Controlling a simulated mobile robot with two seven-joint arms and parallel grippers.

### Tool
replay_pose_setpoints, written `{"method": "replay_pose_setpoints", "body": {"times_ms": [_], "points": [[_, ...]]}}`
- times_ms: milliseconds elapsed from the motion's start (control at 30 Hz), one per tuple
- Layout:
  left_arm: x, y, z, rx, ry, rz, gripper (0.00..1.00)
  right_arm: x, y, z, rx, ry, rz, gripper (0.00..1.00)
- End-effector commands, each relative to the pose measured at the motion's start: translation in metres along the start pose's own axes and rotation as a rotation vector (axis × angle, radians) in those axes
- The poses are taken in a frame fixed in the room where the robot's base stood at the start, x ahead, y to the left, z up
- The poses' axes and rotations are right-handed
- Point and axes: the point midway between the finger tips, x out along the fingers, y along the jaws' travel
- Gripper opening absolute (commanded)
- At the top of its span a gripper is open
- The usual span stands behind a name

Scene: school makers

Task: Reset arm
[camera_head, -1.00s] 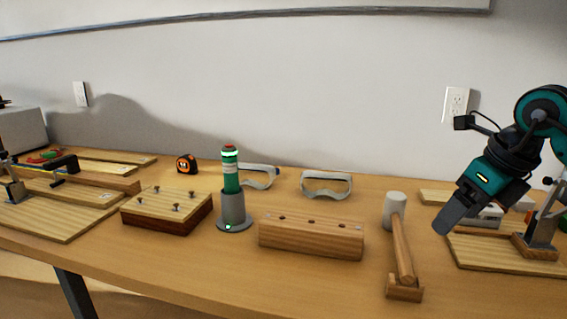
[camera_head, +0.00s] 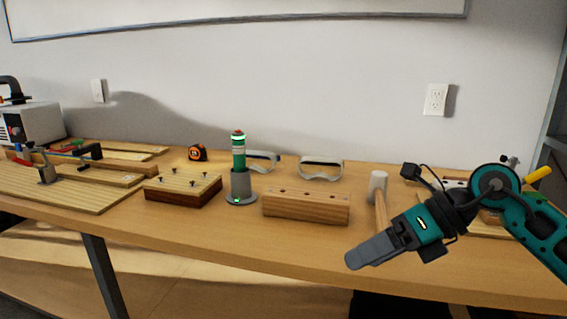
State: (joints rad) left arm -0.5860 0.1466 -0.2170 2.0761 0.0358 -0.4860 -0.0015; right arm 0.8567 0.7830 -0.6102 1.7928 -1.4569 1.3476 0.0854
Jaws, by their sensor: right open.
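My right arm (camera_head: 510,212) comes in from the right, teal and black. My right gripper (camera_head: 362,258) points left and down, in front of the table's front edge and below the wooden block with holes (camera_head: 306,206). Its fingers are seen side-on and overlap, so the gap between them hardly shows. I see nothing held in it. It covers the lower part of the mallet (camera_head: 378,188). My left gripper is not in view.
On the wooden table (camera_head: 240,229) stand a nail board (camera_head: 183,188), a green cylinder in a grey holder (camera_head: 239,185), goggles (camera_head: 321,168) and a tape measure (camera_head: 197,153). Clamped boards (camera_head: 75,195) lie at the left. The space before the table's front edge is open.

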Motion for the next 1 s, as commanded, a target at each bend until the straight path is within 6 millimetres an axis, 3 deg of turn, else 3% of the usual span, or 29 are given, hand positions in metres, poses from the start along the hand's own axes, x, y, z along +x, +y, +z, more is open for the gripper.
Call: {"method": "replay_pose_setpoints", "body": {"times_ms": [33,100,200,300,433,567,667,800,1000], "points": [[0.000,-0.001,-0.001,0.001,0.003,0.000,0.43,0.020,0.017,-0.003,0.042,-0.047,0.119,0.85],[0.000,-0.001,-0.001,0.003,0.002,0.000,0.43,0.039,0.042,-0.002,0.122,-0.139,0.288,0.85],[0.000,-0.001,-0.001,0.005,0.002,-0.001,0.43,0.053,0.070,0.003,0.290,-0.290,0.522,0.85],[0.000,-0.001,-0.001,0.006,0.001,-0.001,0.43,0.056,0.081,0.009,0.507,-0.450,0.718,0.85],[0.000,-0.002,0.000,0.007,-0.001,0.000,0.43,0.054,0.066,0.008,0.858,-0.660,0.907,0.85],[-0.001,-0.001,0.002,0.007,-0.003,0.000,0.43,0.059,0.026,-0.013,1.273,-0.857,1.008,0.85],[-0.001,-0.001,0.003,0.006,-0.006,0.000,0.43,0.072,-0.012,-0.050,1.623,-0.990,1.021,0.85],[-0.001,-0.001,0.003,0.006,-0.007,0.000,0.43,0.102,-0.052,-0.124,2.105,-1.119,0.949,0.85],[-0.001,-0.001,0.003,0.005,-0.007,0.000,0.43,0.142,-0.063,-0.230,2.651,-1.179,0.754,0.85]]}}
